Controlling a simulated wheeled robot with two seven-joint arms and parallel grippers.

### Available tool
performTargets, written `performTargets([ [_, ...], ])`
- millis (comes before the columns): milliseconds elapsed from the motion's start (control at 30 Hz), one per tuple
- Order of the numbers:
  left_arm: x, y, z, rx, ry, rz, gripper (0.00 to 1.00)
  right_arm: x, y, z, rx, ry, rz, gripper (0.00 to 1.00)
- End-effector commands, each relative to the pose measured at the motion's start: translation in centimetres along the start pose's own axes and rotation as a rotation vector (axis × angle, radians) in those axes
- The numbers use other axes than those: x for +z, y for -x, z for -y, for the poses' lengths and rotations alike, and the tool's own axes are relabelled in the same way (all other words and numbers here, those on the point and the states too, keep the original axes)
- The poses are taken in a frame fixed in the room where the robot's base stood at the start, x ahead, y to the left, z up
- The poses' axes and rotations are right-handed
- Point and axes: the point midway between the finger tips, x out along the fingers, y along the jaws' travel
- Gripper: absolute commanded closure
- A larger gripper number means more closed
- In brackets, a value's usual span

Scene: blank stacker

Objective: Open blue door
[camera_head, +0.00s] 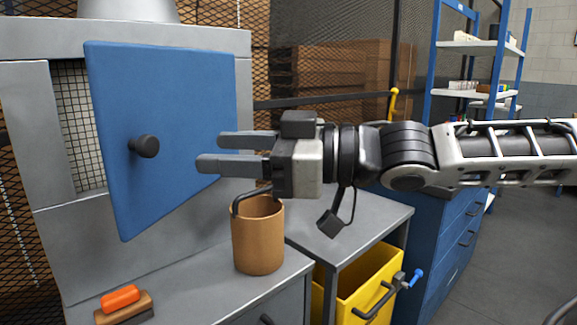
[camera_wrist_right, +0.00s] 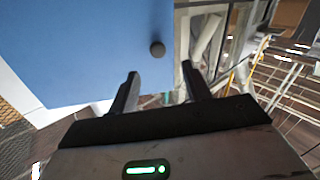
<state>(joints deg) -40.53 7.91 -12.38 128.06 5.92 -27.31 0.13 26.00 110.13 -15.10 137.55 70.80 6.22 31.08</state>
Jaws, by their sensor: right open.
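The blue door (camera_head: 185,120) stands partly open on the grey cabinet, swung out on its right side, with an opening and mesh showing at its left. Its black round knob (camera_head: 144,146) sits toward the door's left edge. My right gripper (camera_head: 202,152) is open and empty, at the right part of the door, with its fingers pointing left toward the knob. In the right wrist view the blue door (camera_wrist_right: 85,50) fills the upper left, and the knob (camera_wrist_right: 157,49) shows ahead, between and beyond the open fingertips. My left gripper is not in view.
A brown mug-like container (camera_head: 258,240) stands on the grey counter below my right gripper. An orange-topped brush (camera_head: 122,301) lies at the front left. A yellow bin (camera_head: 365,285) and blue drawers (camera_head: 450,235) are to the right. Open floor shows at far right.

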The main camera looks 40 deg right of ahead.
Motion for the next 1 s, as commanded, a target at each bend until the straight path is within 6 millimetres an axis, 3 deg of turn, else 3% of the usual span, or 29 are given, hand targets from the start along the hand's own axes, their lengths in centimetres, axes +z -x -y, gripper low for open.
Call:
performTargets([
  [300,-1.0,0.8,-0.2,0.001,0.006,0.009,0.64,-0.5,3.9,-0.4,0.018,-0.001,-0.004,0.52],
  [500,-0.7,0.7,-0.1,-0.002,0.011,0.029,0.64,-0.2,5.8,-0.3,0.016,-0.001,-0.004,0.52],
  [900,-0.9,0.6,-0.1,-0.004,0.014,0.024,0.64,0.0,6.5,-0.2,0.013,-0.004,-0.005,0.52],
  [933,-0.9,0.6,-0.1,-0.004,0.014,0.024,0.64,0.0,6.5,-0.2,0.013,-0.004,-0.005,0.54],
  [1000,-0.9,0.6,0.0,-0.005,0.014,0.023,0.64,0.1,6.3,-0.2,0.009,-0.005,-0.004,0.74],
])
